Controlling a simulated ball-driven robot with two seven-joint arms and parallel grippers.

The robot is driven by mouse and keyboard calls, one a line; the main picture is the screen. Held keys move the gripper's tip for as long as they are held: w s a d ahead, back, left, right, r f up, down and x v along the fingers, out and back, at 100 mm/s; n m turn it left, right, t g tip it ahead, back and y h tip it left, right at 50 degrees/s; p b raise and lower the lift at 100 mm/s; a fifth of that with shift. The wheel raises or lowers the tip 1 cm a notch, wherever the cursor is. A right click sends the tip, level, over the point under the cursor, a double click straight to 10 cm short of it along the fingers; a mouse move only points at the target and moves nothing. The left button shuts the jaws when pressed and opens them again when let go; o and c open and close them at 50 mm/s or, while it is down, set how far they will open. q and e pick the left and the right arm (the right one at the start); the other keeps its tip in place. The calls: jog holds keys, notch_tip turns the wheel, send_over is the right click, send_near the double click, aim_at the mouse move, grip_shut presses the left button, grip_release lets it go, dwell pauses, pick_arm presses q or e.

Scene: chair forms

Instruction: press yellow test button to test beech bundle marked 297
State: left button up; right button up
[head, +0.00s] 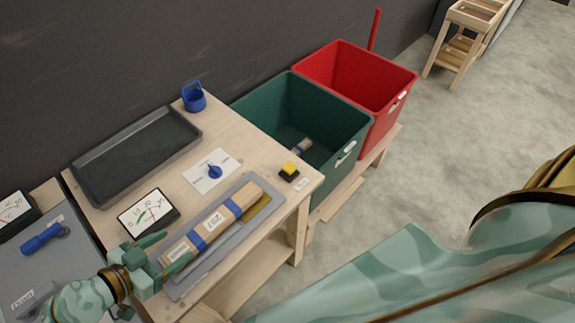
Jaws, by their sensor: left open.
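The beech bundle marked 297 (217,222) lies on a grey tray (183,289) on the wooden bench, bound with blue bands. The yellow test button (289,168) sits on a black base near the bench's right corner. A dial meter (148,212) stands beside the bundle. A blue knob (214,171) is on a white plate behind the bundle. My left gripper (172,250) is open at the near left end of the bundle, well apart from the button; whether it touches the bundle I cannot tell. My right gripper is not in view.
A dark empty tray (135,150) and a blue weight-like object (193,97) are at the back of the bench. A green bin (320,120) and a red bin (365,80) stand to the right. A blue tool (45,237) lies at far left.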

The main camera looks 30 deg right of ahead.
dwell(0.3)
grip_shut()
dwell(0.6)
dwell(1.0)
